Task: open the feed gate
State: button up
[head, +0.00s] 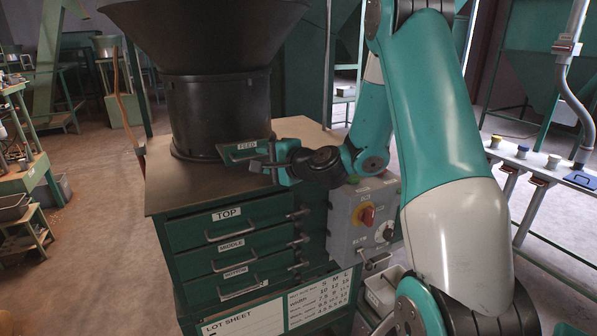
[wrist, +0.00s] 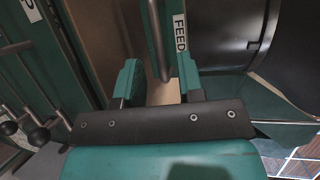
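The feed gate (head: 242,152) is a green plate with a "FEED" label, low on the front of the dark hopper (head: 213,110). In the wrist view the label on the gate (wrist: 180,33) is upper centre, and a grey bar handle (wrist: 157,40) runs down beside it. My gripper (head: 268,163) is at the gate's front right. In the wrist view the fingers of my gripper (wrist: 159,76) are apart, with the handle's end in the gap between them. I see gaps on both sides of the handle. In the head view my gripper partly hides the handle.
The hopper stands on a cabinet (head: 190,188) with drawers marked "TOP", "MIDDLE" and others, each with a bar handle. A grey control box (head: 363,217) with a red switch is on the cabinet's right. Open floor lies at left.

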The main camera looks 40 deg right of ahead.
jog(key=b+v, duration=1)
jog(key=v, duration=0.3)
jog(key=s+a+f+n+g+y, duration=0.1)
jog(key=a+f+n+g+y, duration=0.2)
jog(key=a+n, duration=0.35)
jog(key=s+a+f+n+g+y, duration=0.15)
jog(key=a+n+g, duration=0.25)
jog(key=a, duration=0.6)
jog(key=s+a+f+n+g+h, duration=0.1)
jog(key=s+a+f+n+g, duration=0.2)
jog(key=s+n, duration=0.4)
jog(key=s+a+f+n+g+h, duration=0.1)
jog(key=s+a+f+n+g, duration=0.2)
jog(key=s+a+n+g, duration=0.2)
jog(key=s+a+n, duration=0.2)
jog(key=shift+s+a+g, duration=0.2)
jog(key=shift+s+g, duration=0.2)
